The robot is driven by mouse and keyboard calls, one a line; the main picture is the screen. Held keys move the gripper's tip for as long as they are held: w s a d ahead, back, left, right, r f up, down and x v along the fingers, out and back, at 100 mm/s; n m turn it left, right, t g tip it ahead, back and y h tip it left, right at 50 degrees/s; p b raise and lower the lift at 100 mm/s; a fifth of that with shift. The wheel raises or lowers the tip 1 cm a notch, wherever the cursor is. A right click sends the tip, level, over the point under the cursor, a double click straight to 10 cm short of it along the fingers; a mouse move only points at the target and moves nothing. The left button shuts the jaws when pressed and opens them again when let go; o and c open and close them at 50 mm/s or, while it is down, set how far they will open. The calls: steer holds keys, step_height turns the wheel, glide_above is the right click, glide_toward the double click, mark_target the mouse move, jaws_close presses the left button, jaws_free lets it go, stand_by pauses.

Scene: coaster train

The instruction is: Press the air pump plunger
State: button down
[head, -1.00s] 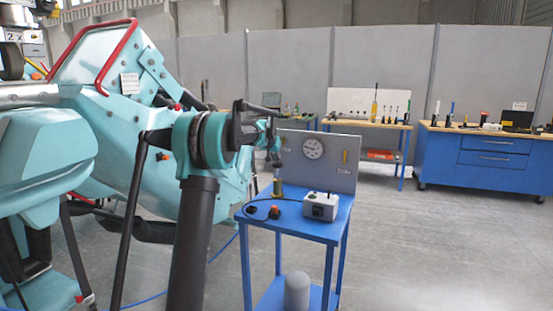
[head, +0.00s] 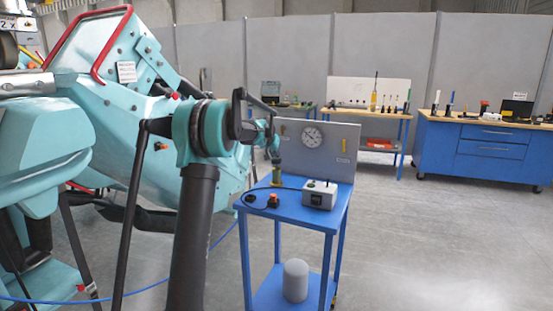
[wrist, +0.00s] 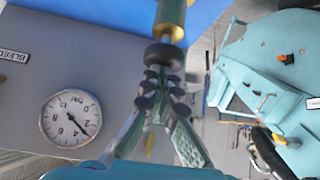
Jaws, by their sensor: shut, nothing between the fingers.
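My gripper (head: 275,155) is right above the pump, pointing down. In the wrist view its fingers (wrist: 157,84) are shut and empty, with their tips at the knob. They look in contact with it, but a thin gap cannot be ruled out. The plunger rod is mostly hidden.
A grey panel (head: 338,168) with a round gauge (head: 312,137) stands behind the pump. A grey box (head: 319,195) and a black cable with an orange-topped piece (head: 273,201) lie on the cart (head: 290,219). A large teal machine (head: 130,100) is close on the left. Floor is clear right.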

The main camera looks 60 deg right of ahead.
steer(key=d+r+v, duration=0.1)
steer(key=v, duration=1)
steer(key=shift+a+r, duration=0.2)
steer(key=shift+r, duration=0.25)
steer(key=shift+w, duration=0.15)
stand_by(0.8)
steer(key=w+a+f+n+t+y, duration=0.15)
steer(key=w+a+f, duration=0.3)
steer(key=a, duration=0.95)
steer(key=w+a+f+n+y, duration=0.1)
steer(key=w+a+f+n, duration=0.3)
steer(key=a, duration=0.9)
steer(key=w+a+f+n+t+y, duration=0.15)
steer(key=w+a+f, duration=0.4)
steer(key=a, duration=0.85)
steer(key=s+a+f+n+y, duration=0.1)
steer(key=s+a+f+n, duration=0.2)
steer(key=a, duration=0.7)
steer(key=s+a+f+n+y, duration=0.15)
steer(key=a+f, duration=0.35)
steer(key=a, duration=0.5)
steer(key=s+a+f+n+y, duration=0.1)
steer(key=s+a+f, duration=0.3)
steer(key=s+a, duration=0.2)
steer(key=s+a+f+n+g+y, duration=0.1)
steer(key=s+a+f+n, duration=0.1)
steer(key=s+a+f, duration=0.3)
steer(key=s+a, duration=0.2)
steer(key=shift+s, duration=0.4)
